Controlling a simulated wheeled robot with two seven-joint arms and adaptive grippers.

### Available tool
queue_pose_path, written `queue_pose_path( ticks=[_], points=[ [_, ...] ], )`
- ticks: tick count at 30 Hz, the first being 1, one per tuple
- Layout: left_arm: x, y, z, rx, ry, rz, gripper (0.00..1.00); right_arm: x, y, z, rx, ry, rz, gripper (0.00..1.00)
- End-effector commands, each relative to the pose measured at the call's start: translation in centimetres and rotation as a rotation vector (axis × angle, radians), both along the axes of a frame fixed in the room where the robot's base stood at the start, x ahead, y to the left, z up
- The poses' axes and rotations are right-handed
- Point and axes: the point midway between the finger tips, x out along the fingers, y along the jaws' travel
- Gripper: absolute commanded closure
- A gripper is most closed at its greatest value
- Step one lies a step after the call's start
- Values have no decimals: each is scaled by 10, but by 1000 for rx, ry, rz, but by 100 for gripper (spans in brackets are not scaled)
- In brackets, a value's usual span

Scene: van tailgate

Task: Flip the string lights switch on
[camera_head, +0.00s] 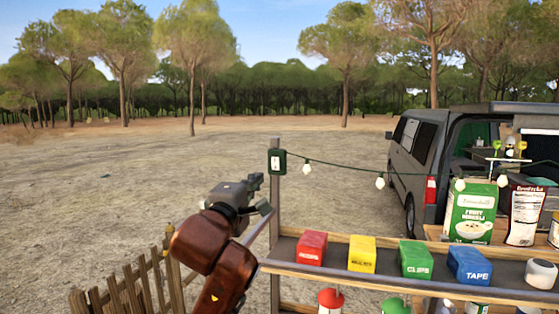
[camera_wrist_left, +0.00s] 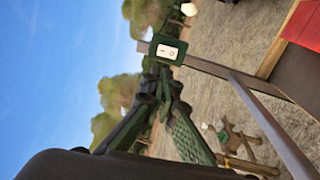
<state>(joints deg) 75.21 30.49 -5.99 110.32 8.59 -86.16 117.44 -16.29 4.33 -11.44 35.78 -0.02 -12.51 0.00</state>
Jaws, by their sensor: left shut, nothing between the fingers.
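The string lights switch is a small green box with a white rocker plate (camera_head: 277,161), fixed near the top of a grey post. The string lights (camera_head: 380,183) run from it to the right towards the van, with white bulbs hanging down. My left gripper (camera_head: 256,184) is shut and empty, just left of and a little below the switch box in the head view. In the left wrist view the switch (camera_wrist_left: 167,51) lies just beyond the fingertips (camera_wrist_left: 160,80), apparently with a small gap. My right gripper is not in view.
A shelf (camera_head: 318,250) right of the post holds red, yellow, green and blue boxes. A cereal box (camera_head: 472,212) and a pouch stand behind it. The grey van (camera_head: 416,150) is at the right. A wooden fence (camera_head: 135,285) is at lower left. Open ground lies behind.

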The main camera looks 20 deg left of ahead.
Motion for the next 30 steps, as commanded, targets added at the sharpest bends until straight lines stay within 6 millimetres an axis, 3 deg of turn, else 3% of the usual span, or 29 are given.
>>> queue_pose_path(
  ticks=[14, 24, 30],
  points=[
    [12, -12, 2, 1, 2, -17, 100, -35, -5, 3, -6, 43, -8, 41],
    [73, -12, 14, 4, 4, -11, 100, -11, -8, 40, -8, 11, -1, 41],
    [111, -13, 19, 4, 2, -12, 100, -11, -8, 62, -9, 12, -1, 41]
  ],
)
